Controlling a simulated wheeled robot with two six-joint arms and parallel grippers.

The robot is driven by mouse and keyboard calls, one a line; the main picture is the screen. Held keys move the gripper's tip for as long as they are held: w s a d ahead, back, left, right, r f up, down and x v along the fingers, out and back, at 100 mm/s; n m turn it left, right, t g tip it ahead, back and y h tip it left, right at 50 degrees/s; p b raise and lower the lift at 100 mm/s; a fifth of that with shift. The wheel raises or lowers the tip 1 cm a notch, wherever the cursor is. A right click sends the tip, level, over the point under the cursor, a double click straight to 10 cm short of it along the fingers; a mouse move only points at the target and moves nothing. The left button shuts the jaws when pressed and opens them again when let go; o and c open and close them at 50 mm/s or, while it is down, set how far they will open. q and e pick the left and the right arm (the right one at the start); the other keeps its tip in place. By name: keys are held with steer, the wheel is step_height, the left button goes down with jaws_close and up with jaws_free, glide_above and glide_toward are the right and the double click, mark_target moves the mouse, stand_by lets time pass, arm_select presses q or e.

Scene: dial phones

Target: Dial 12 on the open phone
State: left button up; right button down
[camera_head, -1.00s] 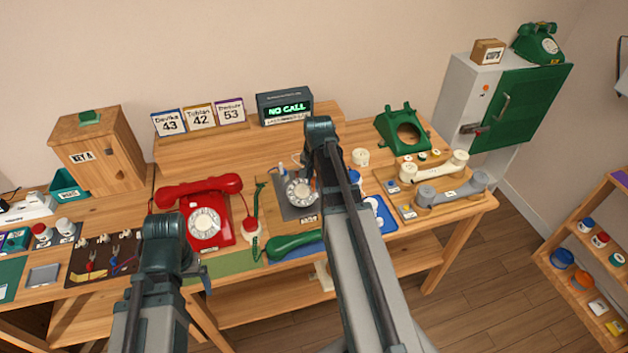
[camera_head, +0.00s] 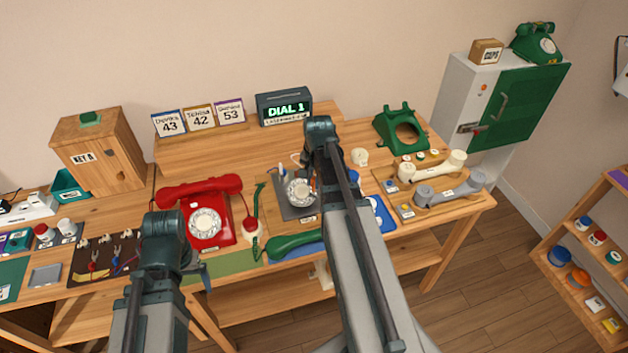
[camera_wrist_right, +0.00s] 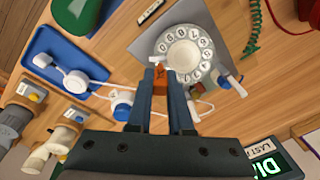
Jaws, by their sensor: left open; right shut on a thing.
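The open phone's white rotary dial (camera_head: 299,191) lies on a dark grey plate (camera_head: 284,211) at the middle of the bench. It shows close up in the right wrist view (camera_wrist_right: 184,50). My right gripper (camera_wrist_right: 160,78) is shut on a small orange piece (camera_wrist_right: 160,86), its fingertips at the dial's rim. Whether the tip sits in a finger hole is unclear. The small display (camera_head: 286,111) reads "DIAL 1". My left gripper (camera_head: 204,275) is open, low in front of the red phone; its fingers are mostly hidden.
A red phone (camera_head: 207,222) stands left of the dial. A green handset (camera_head: 293,244) lies in front, and a blue tray (camera_wrist_right: 62,65) is beside it. Cream (camera_head: 432,166) and grey (camera_head: 450,188) handsets lie to the right. A green phone shell (camera_head: 401,130) stands behind.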

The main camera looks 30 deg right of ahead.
steer(key=shift+w+a+r+p, duration=0.1)
steer(key=shift+w+r+p, duration=0.25)
steer(key=shift+w, duration=0.35)
steer(key=shift+w+a+r+p, duration=0.1)
steer(key=shift+w+r+p, duration=0.3)
steer(key=shift+w, duration=0.25)
steer(key=shift+w+a+r+p, duration=0.1)
steer(key=shift+w+r+p, duration=0.25)
steer(key=shift+w, duration=0.35)
steer(key=shift+f, duration=0.15)
steer(key=shift+w+f+b, duration=0.2)
steer(key=shift+f+b, duration=0.3)
steer(key=shift+b, duration=0.15)
steer(key=shift+w+f+b, duration=0.2)
steer(key=shift+f+b, duration=0.2)
steer(key=shift+s+d, duration=0.1)
steer(key=shift+s+d+f, duration=0.15)
steer(key=shift+s+d, duration=0.2)
steer(key=shift+s, duration=0.15)
